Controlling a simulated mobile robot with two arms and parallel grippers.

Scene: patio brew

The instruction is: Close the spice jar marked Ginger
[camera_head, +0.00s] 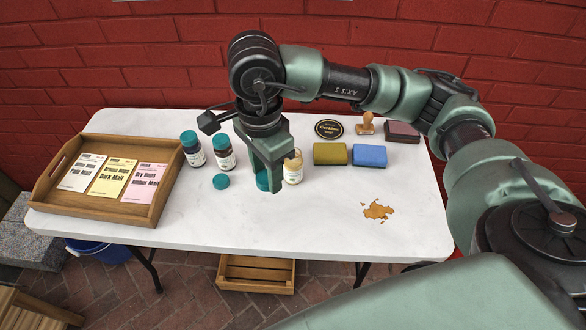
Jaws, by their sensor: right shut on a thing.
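My right gripper (265,187) points down over the middle of the white table, its jaws shut on a teal lid (262,181). The lid is low, near the tabletop, and partly hidden by the fingers. A small jar with pale yellowish contents (293,170) stands just right of the gripper, partly covered by it; I see no teal lid on it. Two dark jars with white labels (195,157) (226,160) stand to the left. Another teal lid (221,181) lies on the table in front of them. The jar labels are too small to read. My left gripper is out of view.
A wooden tray (100,212) with malt packets is at the left. A yellow-green sponge (330,153), a blue sponge (369,156), a round dark sign (328,129) and a wooden stamp (365,124) are at the back right. An orange-brown spill (377,210) marks the front right.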

